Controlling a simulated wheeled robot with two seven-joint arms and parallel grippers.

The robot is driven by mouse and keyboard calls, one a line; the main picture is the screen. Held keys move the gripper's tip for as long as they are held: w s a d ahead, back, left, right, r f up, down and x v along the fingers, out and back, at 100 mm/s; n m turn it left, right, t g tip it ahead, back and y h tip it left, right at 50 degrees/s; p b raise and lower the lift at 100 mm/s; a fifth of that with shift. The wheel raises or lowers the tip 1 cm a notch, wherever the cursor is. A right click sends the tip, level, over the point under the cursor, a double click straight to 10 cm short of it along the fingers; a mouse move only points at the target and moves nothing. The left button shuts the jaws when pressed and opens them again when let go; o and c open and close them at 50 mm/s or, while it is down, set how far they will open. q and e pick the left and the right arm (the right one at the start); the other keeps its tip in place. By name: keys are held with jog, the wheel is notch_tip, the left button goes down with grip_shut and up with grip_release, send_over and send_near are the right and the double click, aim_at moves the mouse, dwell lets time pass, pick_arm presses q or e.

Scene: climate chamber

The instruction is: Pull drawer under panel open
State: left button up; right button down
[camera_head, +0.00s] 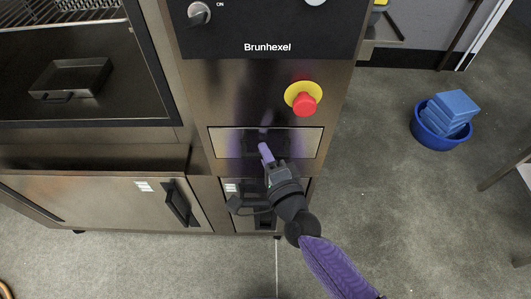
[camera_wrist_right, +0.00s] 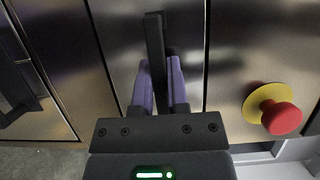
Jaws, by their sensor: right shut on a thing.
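The drawer (camera_head: 228,142) is a wide steel front below the Brunhexel control panel (camera_head: 268,30). Its front looks close to flush with the cabinet. In the right wrist view the drawer front (camera_wrist_right: 118,45) carries a dark bar handle (camera_wrist_right: 154,40). My right gripper (camera_head: 266,153) is at the middle of the drawer front. In the wrist view its purple fingers (camera_wrist_right: 160,80) lie on either side of the handle and are shut on it. The gripper partly hides the handle in the head view. My left gripper is not in view.
A red emergency button (camera_head: 305,104) on a yellow disc sits just above the drawer. A lower door with a dark handle (camera_head: 181,203) is at left, below an oven chamber holding a tray (camera_head: 72,78). A blue tub (camera_head: 440,131) stands on the floor at right.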

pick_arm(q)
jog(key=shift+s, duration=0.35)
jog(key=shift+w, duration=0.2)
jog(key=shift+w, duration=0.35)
